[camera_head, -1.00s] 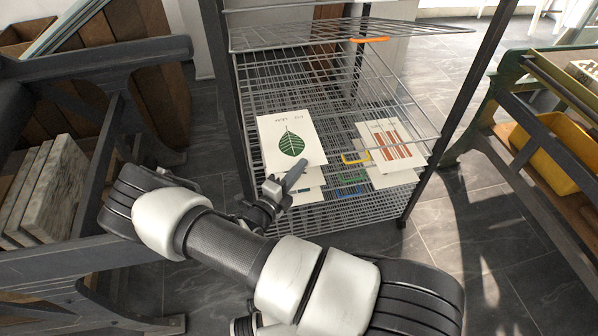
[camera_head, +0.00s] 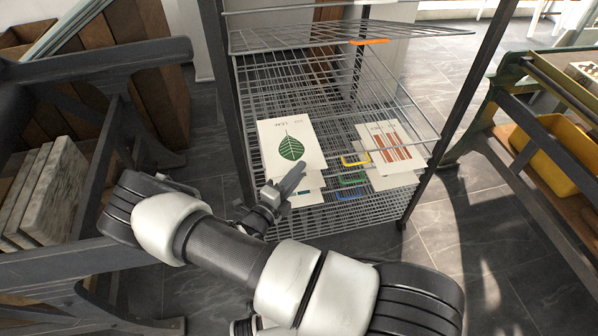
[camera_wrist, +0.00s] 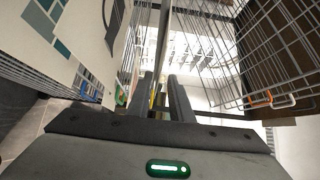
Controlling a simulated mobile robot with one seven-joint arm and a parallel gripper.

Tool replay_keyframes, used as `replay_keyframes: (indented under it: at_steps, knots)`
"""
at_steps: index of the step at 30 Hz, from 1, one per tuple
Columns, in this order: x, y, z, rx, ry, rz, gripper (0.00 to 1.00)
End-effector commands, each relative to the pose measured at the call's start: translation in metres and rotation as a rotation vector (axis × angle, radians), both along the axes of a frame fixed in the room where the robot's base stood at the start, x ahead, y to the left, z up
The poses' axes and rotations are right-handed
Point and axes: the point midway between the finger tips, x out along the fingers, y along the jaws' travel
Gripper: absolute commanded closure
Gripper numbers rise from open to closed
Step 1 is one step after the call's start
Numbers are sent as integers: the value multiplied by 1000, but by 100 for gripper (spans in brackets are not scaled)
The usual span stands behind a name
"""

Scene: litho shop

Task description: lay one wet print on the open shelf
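A white print with a green leaf (camera_head: 291,147) lies over other prints at the left of the wire drying rack (camera_head: 372,205). My gripper (camera_head: 297,180) is at its front edge, coming from the front left. In the wrist view, the two fingers (camera_wrist: 164,102) stand slightly apart, and a thin pale sheet edge runs up between them, seen nearly edge-on. Contact with the sheet is hard to tell. A print with teal blocks (camera_wrist: 62,50) shows close on the left in the wrist view. Another print with red-brown bars (camera_head: 393,146) lies at the rack's right.
An upper wire shelf (camera_head: 290,38) with an orange clip (camera_head: 369,41) is above the prints. Yellow, green and blue clips mark lower shelf fronts. Dark rack posts stand at both sides. A bench with stone slabs (camera_head: 45,195) is left, and a yellow bin (camera_head: 560,155) right.

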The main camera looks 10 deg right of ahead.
Motion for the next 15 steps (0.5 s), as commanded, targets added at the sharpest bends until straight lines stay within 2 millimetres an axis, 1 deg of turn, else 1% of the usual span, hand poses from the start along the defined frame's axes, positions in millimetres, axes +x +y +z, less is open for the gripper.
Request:
replay_keyframes:
  at_steps: [9, 15]
  knots:
    - [-47, 48, 0, 1, 3, 4, 80]
    - [-70, 71, 0, 0, 1, 3, 80]
